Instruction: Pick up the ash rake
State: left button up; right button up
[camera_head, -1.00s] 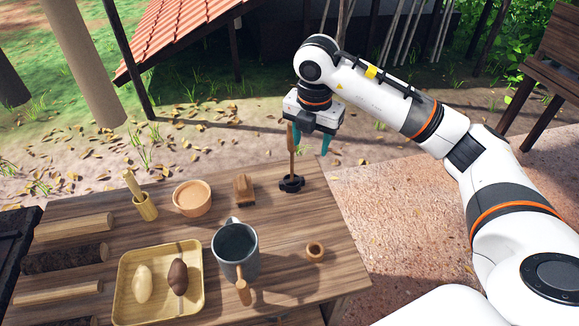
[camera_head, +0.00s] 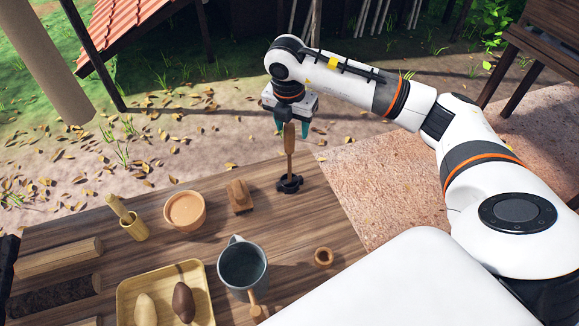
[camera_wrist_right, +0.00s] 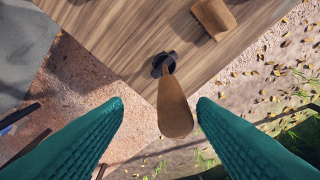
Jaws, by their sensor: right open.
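The ash rake appears to be the long wooden handle (camera_head: 289,152) standing upright, with its foot in a small black holder (camera_head: 289,184) near the table's far right corner. My right gripper (camera_head: 292,126) is open, with teal fingers on both sides of the handle's top in the head view. In the right wrist view the handle's wide rounded end (camera_wrist_right: 174,110) lies between the two open fingers (camera_wrist_right: 160,104), nearer the right one, with visible gaps to both. My left gripper is not in view.
Logs lie at left.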

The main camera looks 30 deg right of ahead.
aim_at(290, 138)
jog(key=shift+f, duration=0.35)
jog(key=shift+w+f, duration=0.3)
jog(key=f+p, duration=0.2)
jog(key=f, duration=0.1)
jog(key=w+f, duration=0.1)
jog(key=shift+d+f+p, duration=0.15)
jog(key=shift+d+p, duration=0.15)
jog(key=shift+p, duration=0.1)
jog(key=shift+f, duration=0.25)
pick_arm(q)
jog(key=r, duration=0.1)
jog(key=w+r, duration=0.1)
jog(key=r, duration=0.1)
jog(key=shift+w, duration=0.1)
pick_arm(e)
jog(key=c, duration=1.1)
